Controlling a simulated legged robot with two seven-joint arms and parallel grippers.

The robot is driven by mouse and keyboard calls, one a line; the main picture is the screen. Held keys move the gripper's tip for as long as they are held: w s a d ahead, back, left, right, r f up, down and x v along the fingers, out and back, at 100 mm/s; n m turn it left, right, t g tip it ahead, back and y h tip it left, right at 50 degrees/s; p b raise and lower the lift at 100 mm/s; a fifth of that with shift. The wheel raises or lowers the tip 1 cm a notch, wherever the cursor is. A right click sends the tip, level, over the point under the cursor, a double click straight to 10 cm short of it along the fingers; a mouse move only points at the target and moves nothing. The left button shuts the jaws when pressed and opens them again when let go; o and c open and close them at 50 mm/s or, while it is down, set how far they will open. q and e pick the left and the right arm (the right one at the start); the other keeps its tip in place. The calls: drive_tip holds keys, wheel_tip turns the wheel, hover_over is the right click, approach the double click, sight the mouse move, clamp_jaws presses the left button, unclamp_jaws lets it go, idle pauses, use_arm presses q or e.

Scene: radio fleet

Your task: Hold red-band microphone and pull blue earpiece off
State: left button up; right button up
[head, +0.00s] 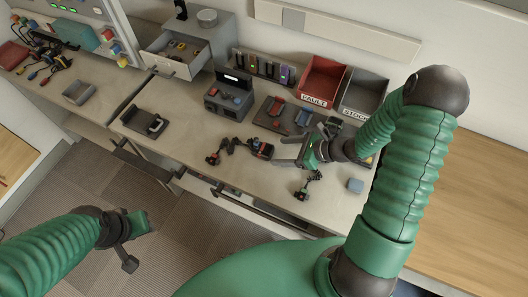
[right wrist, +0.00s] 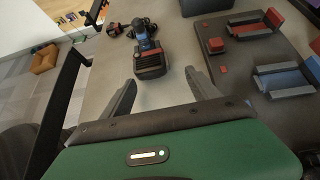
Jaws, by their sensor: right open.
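A black microphone with a thin red band (head: 262,149) lies on the worktop; it also shows in the right wrist view (right wrist: 150,62). A small blue part (right wrist: 147,42), perhaps the earpiece, sits against its far end. A dark cord runs from it to a red-tipped plug (head: 212,158). My right gripper (head: 285,151) is open, low over the worktop. In the right wrist view, its fingers (right wrist: 160,98) are spread with the microphone just beyond their tips, apart from it. My left gripper (head: 135,243) is over the floor at lower left, away from the bench; its jaw opening is unclear.
A dark board with red and blue blocks (head: 286,118) lies behind my right gripper. Red FAULT (head: 316,85) and grey STOCK (head: 364,95) bins stand behind. Another corded device (head: 302,193) and a blue-grey block (head: 355,185) lie near the front. A grey box (head: 228,98) stands farther back.

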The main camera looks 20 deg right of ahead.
sight(272, 153)
drive_tip(key=a, duration=0.3)
drive_tip(key=shift+w+a+f, duration=0.1)
drive_tip(key=shift+w+a, duration=0.1)
drive_tip(key=shift+w, duration=0.2)
drive_tip(key=shift+w+d+f, duration=0.1)
drive_tip(key=shift+d+f, duration=0.1)
drive_tip(key=shift+d, duration=0.8)
drive_tip(key=shift+a+r, duration=0.15)
drive_tip(key=shift+a, duration=0.45)
drive_tip(key=c, duration=1)
use_arm(q)
drive_tip(key=shift+s+a+f, duration=0.15)
drive_tip(key=shift+a+f, duration=0.4)
drive_tip(key=shift+a, duration=0.15)
use_arm(e)
drive_tip(key=shift+o, duration=0.2)
drive_tip(key=shift+d, duration=0.4)
use_arm(q)
drive_tip(key=shift+a, duration=0.15)
use_arm(e)
drive_tip(key=shift+a, duration=0.15)
